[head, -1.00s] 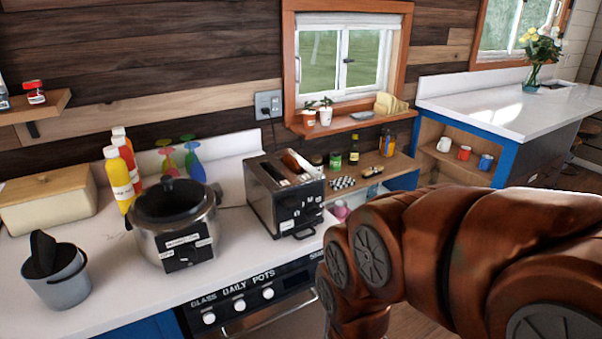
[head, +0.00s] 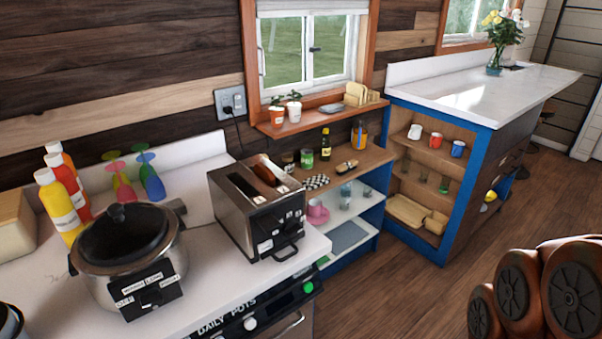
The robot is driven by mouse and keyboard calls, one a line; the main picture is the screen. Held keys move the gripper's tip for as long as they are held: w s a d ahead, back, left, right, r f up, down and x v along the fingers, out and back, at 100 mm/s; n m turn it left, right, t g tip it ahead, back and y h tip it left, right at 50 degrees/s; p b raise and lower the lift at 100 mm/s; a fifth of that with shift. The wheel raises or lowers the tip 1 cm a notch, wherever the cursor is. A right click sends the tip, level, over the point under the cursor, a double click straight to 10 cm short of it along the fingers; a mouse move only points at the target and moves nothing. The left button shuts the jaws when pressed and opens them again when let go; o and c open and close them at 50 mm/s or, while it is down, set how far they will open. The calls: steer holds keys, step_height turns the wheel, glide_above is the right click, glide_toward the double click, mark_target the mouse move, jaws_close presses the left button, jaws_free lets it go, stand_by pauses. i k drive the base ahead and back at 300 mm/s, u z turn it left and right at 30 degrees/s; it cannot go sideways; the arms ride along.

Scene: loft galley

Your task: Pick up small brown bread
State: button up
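A small brown, bread-like piece (head: 347,166) lies on the low wooden shelf top right of the toaster; it is too small to tell surely. A brown slice, apparently bread, stands partly sunk in a slot of the silver and black toaster (head: 262,215) on the white counter. I cannot tell which one is the small brown bread. Only brown rounded links of my arm show at the lower right; my gripper is out of view.
A slow cooker (head: 128,255), sauce bottles (head: 60,208) and coloured glasses (head: 148,180) crowd the left counter. The window ledge (head: 315,119) holds plants. A blue-edged shelf unit (head: 438,190) stands at the back. The wooden floor (head: 400,285) between is clear.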

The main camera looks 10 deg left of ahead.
mark_target(262, 171)
steer(key=i, duration=1)
steer(key=u, duration=2.8)
